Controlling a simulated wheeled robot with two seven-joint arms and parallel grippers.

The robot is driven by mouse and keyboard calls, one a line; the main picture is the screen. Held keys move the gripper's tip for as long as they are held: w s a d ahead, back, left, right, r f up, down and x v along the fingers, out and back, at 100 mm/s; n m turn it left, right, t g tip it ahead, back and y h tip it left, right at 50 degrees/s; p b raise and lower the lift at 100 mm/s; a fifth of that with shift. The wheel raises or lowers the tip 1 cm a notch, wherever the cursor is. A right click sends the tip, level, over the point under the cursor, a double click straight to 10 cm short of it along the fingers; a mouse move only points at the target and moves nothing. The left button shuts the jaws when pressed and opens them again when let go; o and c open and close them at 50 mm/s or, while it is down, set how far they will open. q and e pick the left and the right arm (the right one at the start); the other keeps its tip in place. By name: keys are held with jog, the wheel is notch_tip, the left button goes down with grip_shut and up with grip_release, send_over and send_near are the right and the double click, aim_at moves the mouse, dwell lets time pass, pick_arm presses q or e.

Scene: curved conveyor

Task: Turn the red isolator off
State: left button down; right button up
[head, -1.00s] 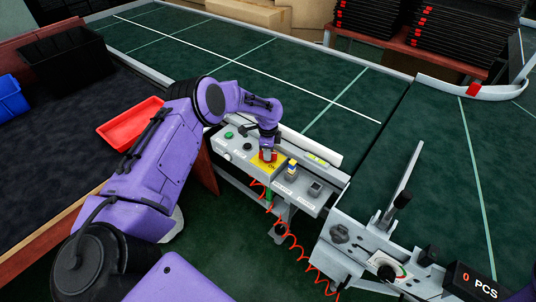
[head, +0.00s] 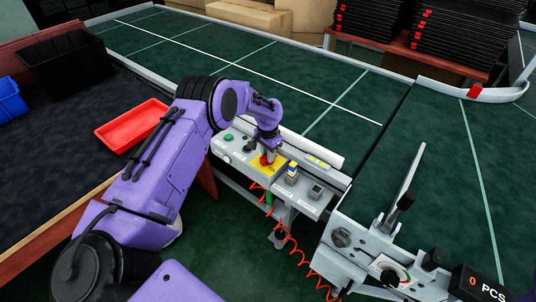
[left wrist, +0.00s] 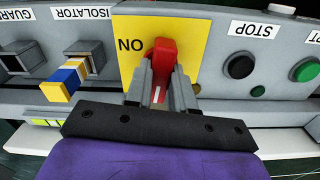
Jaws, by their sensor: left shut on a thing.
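The red isolator handle (left wrist: 166,56) stands out from a yellow plate (left wrist: 209,35) on the grey control panel. In the left wrist view the plate's "ON" lettering is upside down, left of the handle. My left gripper (left wrist: 163,78) is shut on the handle, one finger on each side, and partly hides it. In the head view the red handle (head: 267,160) shows just under my left gripper (head: 268,153), over the yellow plate. My right gripper is not in view.
Beside the isolator sit a blue, white and yellow guard-side switch (left wrist: 66,80), a black stop button (left wrist: 240,66) and a green button (left wrist: 304,69). A coiled red cable (head: 285,232) hangs below. A red tray (head: 131,124) lies at left.

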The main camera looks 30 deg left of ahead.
pick_arm(q)
jog(key=shift+s+d+f+n, duration=0.1)
jog(key=shift+s+f+n, duration=0.1)
jog(key=shift+n, duration=0.8)
jog(key=c, duration=1)
grip_release()
jog(key=shift+o, duration=0.2)
jog(key=shift+w, duration=0.15)
notch_tip(320, 180, up, 10)
jog(key=b, duration=0.1)
jog(key=shift+r+b, duration=0.2)
jog(key=shift+b, duration=0.2)
